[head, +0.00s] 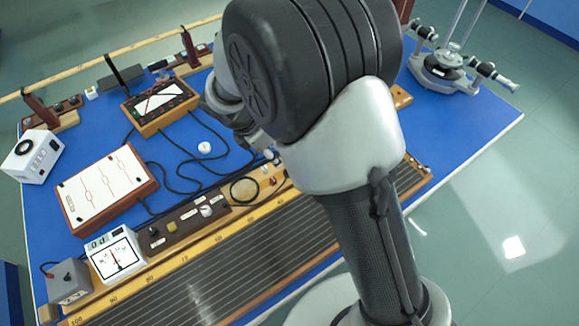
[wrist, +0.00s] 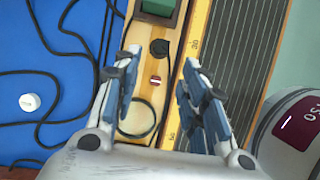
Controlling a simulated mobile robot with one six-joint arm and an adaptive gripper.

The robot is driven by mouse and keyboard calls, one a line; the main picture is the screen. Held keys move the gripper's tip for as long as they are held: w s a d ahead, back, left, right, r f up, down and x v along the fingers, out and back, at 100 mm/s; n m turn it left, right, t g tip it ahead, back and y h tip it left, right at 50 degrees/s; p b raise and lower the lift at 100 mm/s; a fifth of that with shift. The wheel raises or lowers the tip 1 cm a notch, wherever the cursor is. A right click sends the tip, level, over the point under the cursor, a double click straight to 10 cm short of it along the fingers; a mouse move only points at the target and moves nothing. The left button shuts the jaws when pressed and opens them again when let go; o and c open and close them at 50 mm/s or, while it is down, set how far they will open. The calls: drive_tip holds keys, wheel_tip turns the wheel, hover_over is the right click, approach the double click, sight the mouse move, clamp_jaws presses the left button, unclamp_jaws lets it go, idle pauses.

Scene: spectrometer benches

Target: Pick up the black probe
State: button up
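I cannot make out for certain which thing is the black probe. A slim black upright piece (head: 117,74) stands at the wooden rod at the back left in the head view, but I cannot tell if it is the probe. My gripper (wrist: 158,60) is open and empty in the wrist view. In the head view my arm mostly hides the gripper.
The blue bench holds a wired board (head: 283,244), a white meter (head: 116,255), a framed circuit panel (head: 105,190) and a wooden-cased meter (head: 160,105). Black cables (head: 180,178) lie loose around a white round piece (head: 204,148). A spectrometer (head: 442,68) stands at the right.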

drive_tip(key=b+x, duration=0.2)
drive_tip(key=x, duration=0.5)
drive_tip(key=shift+b+x, duration=1.35)
drive_tip(key=shift+x, duration=1.35)
drive_tip(key=shift+s, duration=0.15)
drive_tip(key=shift+c, duration=0.3)
clamp_jaws()
